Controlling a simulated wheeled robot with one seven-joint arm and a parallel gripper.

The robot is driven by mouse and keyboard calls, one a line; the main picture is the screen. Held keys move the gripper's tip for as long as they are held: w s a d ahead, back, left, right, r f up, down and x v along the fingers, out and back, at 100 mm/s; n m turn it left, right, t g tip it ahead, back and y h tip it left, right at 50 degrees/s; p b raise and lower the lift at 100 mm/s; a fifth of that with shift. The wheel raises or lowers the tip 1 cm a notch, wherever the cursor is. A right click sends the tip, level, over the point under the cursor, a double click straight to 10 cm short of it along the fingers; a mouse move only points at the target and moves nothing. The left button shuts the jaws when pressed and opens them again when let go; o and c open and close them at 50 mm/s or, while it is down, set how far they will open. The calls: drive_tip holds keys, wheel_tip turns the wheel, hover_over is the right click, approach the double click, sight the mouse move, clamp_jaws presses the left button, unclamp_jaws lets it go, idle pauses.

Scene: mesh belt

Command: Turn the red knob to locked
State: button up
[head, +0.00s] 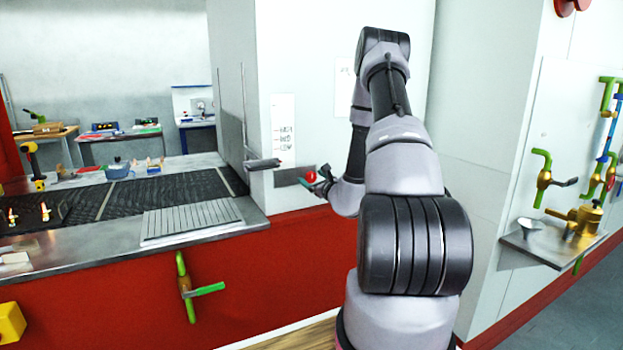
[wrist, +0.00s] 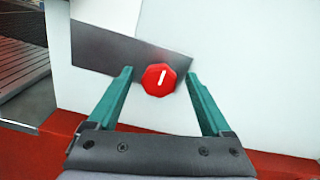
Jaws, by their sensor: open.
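The red knob (wrist: 158,80) is an octagonal dial with a white pointer mark, on a white wall panel. In the wrist view the mark runs nearly upright, its top leaning slightly right. A dark grey plate (wrist: 115,52) sits behind the knob's upper left. My gripper (wrist: 160,78) is open, with one teal finger on each side of the knob and a gap on both sides. I cannot tell how far the fingertips are from the wall. In the head view the knob (head: 311,177) shows beside my gripper (head: 320,186), which my arm partly hides.
The black mesh belt (head: 160,195) and its metal counter edge (head: 120,245) lie left of the knob. A grey bar (head: 263,163) juts out just left of it. A green-handled valve (head: 185,287) is on the red front below. More valves (head: 545,180) are at right.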

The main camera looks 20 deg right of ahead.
drive_tip(key=shift+w, duration=0.55)
clamp_jaws()
